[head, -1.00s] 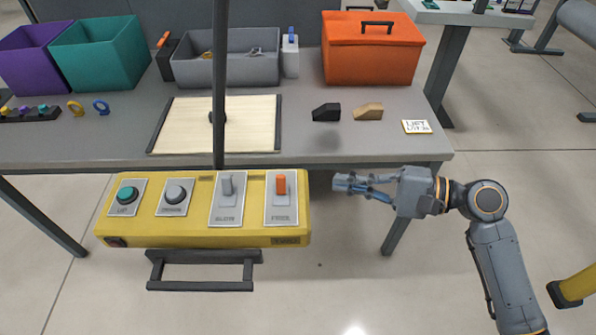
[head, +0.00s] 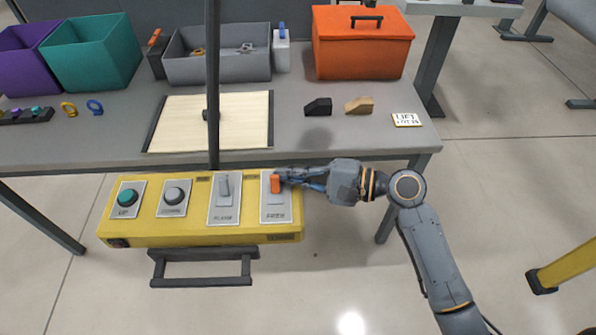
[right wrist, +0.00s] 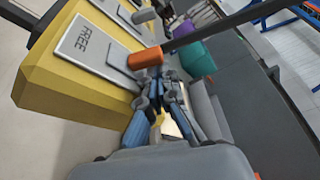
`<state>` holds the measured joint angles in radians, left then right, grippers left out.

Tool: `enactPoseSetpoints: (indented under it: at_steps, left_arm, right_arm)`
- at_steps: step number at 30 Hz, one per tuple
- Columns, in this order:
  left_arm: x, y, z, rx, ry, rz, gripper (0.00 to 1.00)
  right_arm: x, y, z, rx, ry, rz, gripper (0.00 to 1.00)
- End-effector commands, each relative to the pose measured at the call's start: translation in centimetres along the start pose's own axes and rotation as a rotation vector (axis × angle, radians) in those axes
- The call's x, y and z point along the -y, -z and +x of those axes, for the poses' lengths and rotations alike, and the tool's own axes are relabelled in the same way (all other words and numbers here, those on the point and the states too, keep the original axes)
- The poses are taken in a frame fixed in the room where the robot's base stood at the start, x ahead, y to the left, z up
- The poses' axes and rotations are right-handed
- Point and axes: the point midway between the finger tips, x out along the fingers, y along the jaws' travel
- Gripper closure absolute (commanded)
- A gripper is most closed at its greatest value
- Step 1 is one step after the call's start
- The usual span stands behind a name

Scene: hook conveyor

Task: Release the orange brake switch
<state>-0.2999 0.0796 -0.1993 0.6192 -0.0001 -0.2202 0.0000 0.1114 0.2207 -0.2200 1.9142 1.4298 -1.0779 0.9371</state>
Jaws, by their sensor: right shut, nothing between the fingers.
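The orange switch (head: 275,185) stands at the right end of the yellow control box (head: 180,238), on a light plate marked FREE. In the right wrist view the orange switch (right wrist: 146,58) is a short cylinder just beyond my fingertips. My right gripper (head: 284,178) is shut and empty, coming in from the right with its fingertips at the upper right side of the switch. The fingers (right wrist: 165,78) look very close to it in the wrist view; I cannot tell whether they touch. My left gripper is not in view.
The box also has a green button (head: 128,197), a grey button (head: 174,195) and a grey lever (head: 224,186). A dark upright post (head: 213,120) rises behind it. The grey table (head: 350,140) edge lies behind the gripper. Open floor lies in front.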

Motion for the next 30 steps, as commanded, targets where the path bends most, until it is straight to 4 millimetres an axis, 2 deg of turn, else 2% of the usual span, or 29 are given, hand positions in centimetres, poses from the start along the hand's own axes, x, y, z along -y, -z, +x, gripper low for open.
enactPoseSetpoints:
  at_steps: [10,30]
  left_arm:
    - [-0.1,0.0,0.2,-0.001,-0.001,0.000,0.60]
    - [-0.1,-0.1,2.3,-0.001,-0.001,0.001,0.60]
  right_arm:
    - [-0.1,0.0,0.0,0.000,0.003,-0.007,1.00]
    - [-0.1,-0.3,-0.1,0.001,0.043,-0.125,1.00]
